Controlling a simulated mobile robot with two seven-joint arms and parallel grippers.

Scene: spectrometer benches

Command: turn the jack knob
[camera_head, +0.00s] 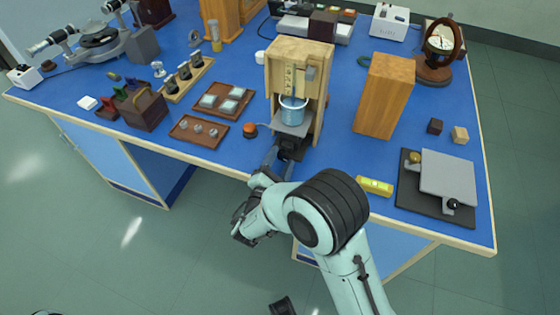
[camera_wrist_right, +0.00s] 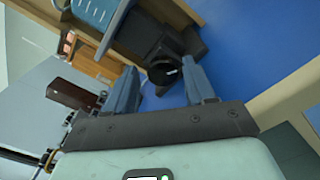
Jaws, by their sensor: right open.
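A small jack with a grey platform (camera_head: 293,122) and a dark body (camera_head: 291,147) stands at the front of a wooden frame (camera_head: 275,88). A light-blue beaker (camera_head: 293,108) sits on the platform. In the right wrist view the jack's round black knob (camera_wrist_right: 163,73) faces me, and part of the beaker (camera_wrist_right: 98,12) shows at the top. My right gripper (camera_head: 272,158) is just in front of the jack at the table's front edge. Its two fingers (camera_wrist_right: 160,66) are apart, with the knob appearing between their tips; I cannot tell whether they touch it.
An orange button-like object (camera_head: 249,130) and a tray of small discs (camera_head: 199,132) lie left of the jack. A wooden block (camera_head: 385,95), a yellow level (camera_head: 375,186) and a grey plate on a dark base (camera_head: 448,175) are to the right.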

